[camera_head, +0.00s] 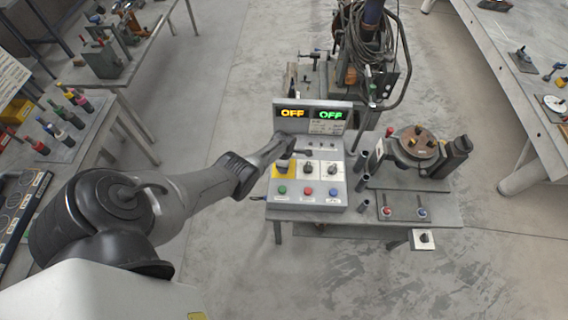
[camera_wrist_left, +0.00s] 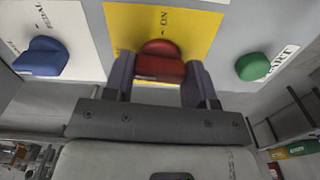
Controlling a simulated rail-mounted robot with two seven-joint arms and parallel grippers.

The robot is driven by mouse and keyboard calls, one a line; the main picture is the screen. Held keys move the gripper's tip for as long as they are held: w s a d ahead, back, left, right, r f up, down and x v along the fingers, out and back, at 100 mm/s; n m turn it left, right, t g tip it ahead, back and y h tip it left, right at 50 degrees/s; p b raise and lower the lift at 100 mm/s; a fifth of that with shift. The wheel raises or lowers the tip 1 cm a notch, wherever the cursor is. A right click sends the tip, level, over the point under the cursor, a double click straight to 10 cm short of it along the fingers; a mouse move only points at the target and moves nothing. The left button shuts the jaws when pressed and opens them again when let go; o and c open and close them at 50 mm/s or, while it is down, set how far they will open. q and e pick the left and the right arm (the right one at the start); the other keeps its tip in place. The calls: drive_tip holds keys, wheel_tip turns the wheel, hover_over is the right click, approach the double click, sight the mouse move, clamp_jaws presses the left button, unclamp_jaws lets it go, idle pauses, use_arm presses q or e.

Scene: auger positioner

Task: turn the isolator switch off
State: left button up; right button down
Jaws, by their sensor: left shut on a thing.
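The isolator switch is a red knob (camera_wrist_left: 160,62) on a yellow plate (camera_wrist_left: 120,22) with an ON label above it in the left wrist view. My left gripper (camera_wrist_left: 160,85) has one finger on each side of the knob and is shut on it. In the head view my left gripper (camera_head: 285,162) reaches over the yellow plate (camera_head: 276,172) on the control panel (camera_head: 312,203) and mostly hides the knob. Two displays on the panel read OFF, one yellow (camera_head: 292,113) and one green (camera_head: 330,115). My right gripper is not in view.
A blue knob (camera_wrist_left: 40,57) and a green button (camera_wrist_left: 251,66) flank the switch in the wrist view. A round turntable fixture (camera_head: 418,143) stands right of the panel. A cable-hung machine (camera_head: 370,65) stands behind it. Floor in front is clear.

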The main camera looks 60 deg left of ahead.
use_arm(q)
drive_tip(key=shift+n, duration=0.7)
drive_tip(key=o, duration=0.9)
wheel_tip(320, 180, up, 6)
drive_tip(key=p, duration=0.4)
drive_tip(key=shift+p, duration=0.3)
drive_tip(key=shift+r+p, duration=0.55)
drive_tip(key=shift+r, duration=3.35)
